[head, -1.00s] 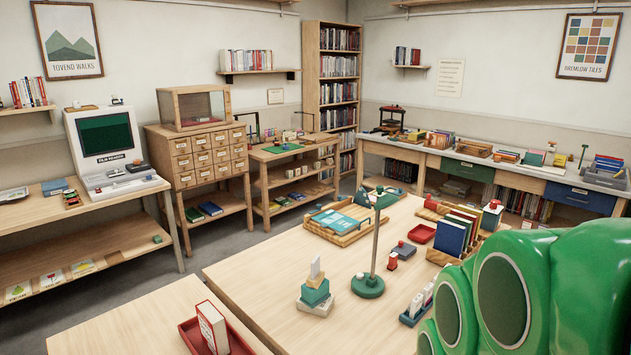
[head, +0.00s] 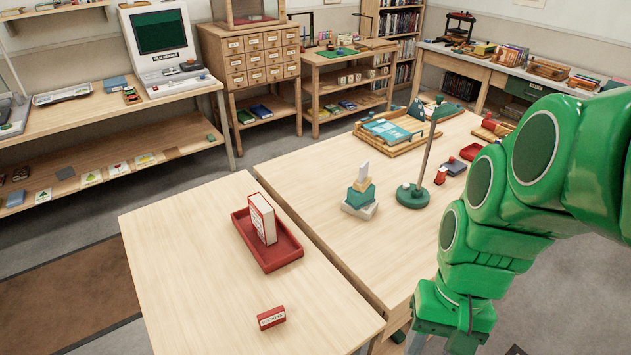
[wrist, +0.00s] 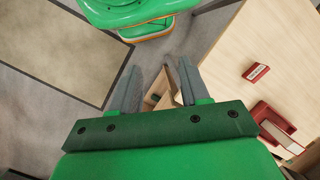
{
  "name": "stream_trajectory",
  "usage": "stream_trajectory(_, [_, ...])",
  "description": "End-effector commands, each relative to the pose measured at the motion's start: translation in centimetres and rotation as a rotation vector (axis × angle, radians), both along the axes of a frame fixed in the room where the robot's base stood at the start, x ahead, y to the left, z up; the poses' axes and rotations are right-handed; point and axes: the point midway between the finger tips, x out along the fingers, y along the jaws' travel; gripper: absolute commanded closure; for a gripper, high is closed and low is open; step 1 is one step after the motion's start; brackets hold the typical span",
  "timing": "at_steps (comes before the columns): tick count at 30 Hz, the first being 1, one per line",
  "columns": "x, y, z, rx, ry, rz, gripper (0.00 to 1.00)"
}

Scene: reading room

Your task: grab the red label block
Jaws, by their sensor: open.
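The red label block (head: 271,317) lies on the near table, close to its front edge, with a white label on its side. It also shows in the wrist view (wrist: 256,73), on the table to the right of my gripper. My gripper (wrist: 157,88) is open and empty, its two grey fingers apart over the gap beside the table. In the head view the fingertips are out of the picture, and only my green arm shows at the right.
A red tray (head: 288,252) holding a white-and-red book (head: 262,219) stands behind the block. A green lamp (head: 413,195) and stacked blocks (head: 360,202) stand on the adjoining table. The near table's left part is clear.

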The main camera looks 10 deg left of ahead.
Motion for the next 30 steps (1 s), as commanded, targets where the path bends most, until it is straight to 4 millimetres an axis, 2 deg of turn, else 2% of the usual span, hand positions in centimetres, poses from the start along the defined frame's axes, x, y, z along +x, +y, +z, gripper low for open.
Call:
stream_trajectory(17, [5.4,7.4,-3.6,0.173,0.222,-0.142,0.54])
stream_trajectory(30, [9.2,12.7,-7.1,0.274,0.408,-0.287,0.54])
